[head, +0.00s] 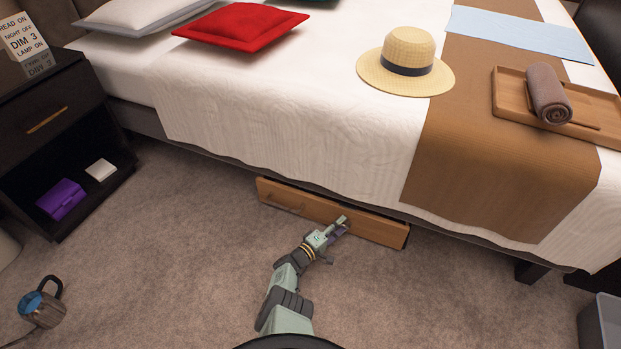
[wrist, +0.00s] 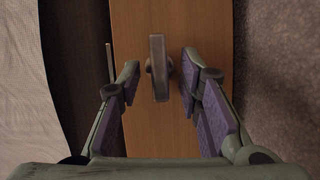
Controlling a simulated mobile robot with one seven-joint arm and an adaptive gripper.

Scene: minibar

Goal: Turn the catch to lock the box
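The wooden box (head: 377,229) is under the side of the bed, with its long front facing the room. The catch (wrist: 157,68) is a dark metal bar on a round mount in the wrist view. Its long side runs along the length of the box front. My gripper (head: 342,226) is at the box front in the head view and hides the catch there. In the wrist view my gripper (wrist: 161,74) is open, one finger on each side of the catch, with visible gaps.
A thin handle (head: 283,207) is on the left part of the box front. The bed (head: 290,85) overhangs the box. A nightstand (head: 50,110) stands at left, a kettle (head: 42,308) on the carpet at lower left, and a grey bin (head: 604,322) at lower right. Carpet before the box is clear.

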